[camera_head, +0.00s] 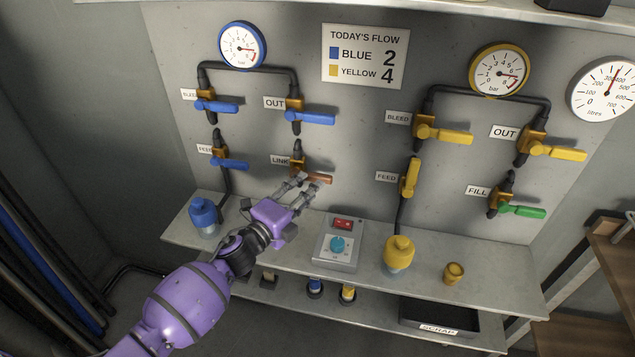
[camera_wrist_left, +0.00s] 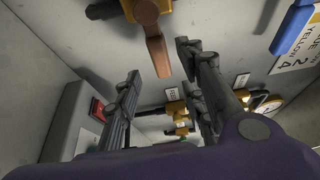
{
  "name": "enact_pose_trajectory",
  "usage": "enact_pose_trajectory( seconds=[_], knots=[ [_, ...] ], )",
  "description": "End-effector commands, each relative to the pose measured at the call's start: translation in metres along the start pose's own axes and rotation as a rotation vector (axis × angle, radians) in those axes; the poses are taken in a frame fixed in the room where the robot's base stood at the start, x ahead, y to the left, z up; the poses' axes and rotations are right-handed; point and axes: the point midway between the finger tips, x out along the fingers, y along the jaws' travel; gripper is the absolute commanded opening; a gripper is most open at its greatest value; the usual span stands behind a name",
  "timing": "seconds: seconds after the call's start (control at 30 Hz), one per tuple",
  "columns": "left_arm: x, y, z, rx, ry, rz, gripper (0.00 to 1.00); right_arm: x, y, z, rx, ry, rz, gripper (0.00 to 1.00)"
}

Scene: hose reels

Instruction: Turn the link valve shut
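The link valve (camera_head: 298,165) is on the grey panel beside its LINK label (camera_head: 281,160), with a copper-brown lever (camera_head: 320,178) pointing right. The lever also shows in the left wrist view (camera_wrist_left: 157,52), with its free end towards the gap between my fingers. My left gripper (camera_head: 307,185) is open and empty, just below and in front of the lever, its fingertips close to the lever's end. I cannot tell whether they touch. The left gripper's spread fingers show in the left wrist view (camera_wrist_left: 158,62). My right gripper is not in view.
Blue levers (camera_head: 313,118) sit above and left of the link valve. A control box (camera_head: 338,243) with a red switch and a yellow bottle (camera_head: 398,252) stand on the shelf (camera_head: 500,290) below. A blue bottle (camera_head: 203,214) stands at the shelf's left end.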

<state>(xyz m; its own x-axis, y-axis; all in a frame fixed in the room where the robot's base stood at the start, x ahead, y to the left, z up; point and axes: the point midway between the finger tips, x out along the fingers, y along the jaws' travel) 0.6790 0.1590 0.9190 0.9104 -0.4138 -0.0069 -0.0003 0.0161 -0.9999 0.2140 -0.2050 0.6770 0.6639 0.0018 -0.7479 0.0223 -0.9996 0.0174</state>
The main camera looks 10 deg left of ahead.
Motion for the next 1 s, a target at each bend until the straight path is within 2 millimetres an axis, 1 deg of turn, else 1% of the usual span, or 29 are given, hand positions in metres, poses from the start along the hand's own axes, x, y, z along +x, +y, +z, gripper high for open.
enact_pose_trajectory(
  seconds=[0.03,0.1,0.2,0.3,0.47,0.87,0.93,1.0],
  knots=[
    [-0.013,0.001,0.0,0.0,0.0,0.002,0.38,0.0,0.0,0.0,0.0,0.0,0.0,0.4],
    [-0.026,0.001,0.0,0.0,-0.001,0.002,0.38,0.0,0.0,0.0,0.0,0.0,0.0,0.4],
    [-0.04,0.001,0.0,0.001,0.0,0.002,0.38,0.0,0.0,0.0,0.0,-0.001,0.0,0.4],
    [-0.05,0.0,0.0,0.001,0.0,0.001,0.38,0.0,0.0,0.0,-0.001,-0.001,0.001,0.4],
    [-0.054,-0.001,0.0,0.001,0.0,-0.001,0.38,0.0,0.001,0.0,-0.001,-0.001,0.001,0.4],
    [-0.054,0.0,0.0,0.001,0.0,0.0,0.38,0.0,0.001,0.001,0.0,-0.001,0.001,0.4],
    [-0.054,0.0,0.001,-0.011,-0.002,0.001,0.38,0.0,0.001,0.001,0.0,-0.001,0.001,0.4],
    [-0.054,0.002,0.006,-0.059,-0.025,0.01,0.38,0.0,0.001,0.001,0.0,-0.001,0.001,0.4]
  ],
)
